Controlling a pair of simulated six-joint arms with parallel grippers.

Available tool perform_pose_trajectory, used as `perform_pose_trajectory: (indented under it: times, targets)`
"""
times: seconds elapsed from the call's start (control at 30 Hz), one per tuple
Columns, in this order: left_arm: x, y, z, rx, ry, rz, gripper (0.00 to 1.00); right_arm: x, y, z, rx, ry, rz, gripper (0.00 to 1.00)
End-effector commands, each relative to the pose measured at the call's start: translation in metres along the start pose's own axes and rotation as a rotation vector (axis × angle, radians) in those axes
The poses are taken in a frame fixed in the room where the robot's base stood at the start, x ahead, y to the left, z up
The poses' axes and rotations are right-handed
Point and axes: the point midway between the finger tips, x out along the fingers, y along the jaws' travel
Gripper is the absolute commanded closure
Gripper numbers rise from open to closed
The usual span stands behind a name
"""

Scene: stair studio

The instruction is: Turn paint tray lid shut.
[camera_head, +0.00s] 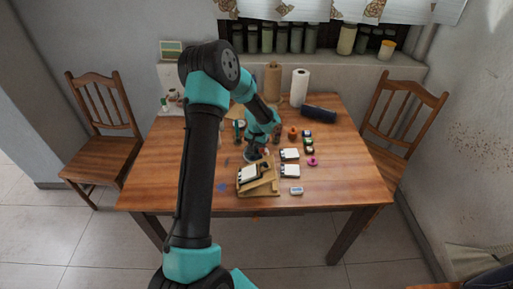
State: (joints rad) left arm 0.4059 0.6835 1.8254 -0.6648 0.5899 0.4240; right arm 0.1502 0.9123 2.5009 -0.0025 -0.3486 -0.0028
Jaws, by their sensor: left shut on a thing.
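The paint tray (262,188) is a small light-wood box near the front middle of the table in the head view. Its lid appears raised at an angle, and a white piece (248,173) shows at its left part. My left gripper (262,155) reaches down at the tray's back edge. It is shut on what looks like the lid's edge; the fingertips are small and partly hidden by the arm, so the exact contact is unclear. My right gripper is not in view.
White-and-black pieces (290,171) lie right of the tray, with a pink ring (312,161) and small pots beyond. A paper roll (299,88) and a dark cylinder (318,114) stand and lie farther back.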

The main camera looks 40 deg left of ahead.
Motion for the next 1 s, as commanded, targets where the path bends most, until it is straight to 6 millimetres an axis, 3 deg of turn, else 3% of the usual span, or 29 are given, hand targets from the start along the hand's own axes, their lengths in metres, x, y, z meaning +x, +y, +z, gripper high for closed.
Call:
perform_pose_trajectory:
  times: [0.27,0.3,0.57,0.83,1.0]
  targets:
    - [-0.001,0.0,-0.001,0.0,0.002,0.0,0.9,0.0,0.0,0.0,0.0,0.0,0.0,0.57]
    - [-0.001,0.0,-0.001,0.0,0.002,0.0,0.66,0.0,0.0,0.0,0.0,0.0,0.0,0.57]
    - [0.0,0.0,0.0,0.0,0.001,0.0,0.41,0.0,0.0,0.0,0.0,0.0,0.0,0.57]
    - [-0.001,0.0,0.0,0.001,0.001,0.0,0.41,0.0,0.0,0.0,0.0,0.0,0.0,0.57]
    - [-0.011,0.0,-0.001,0.001,0.002,-0.001,0.41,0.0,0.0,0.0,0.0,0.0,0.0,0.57]
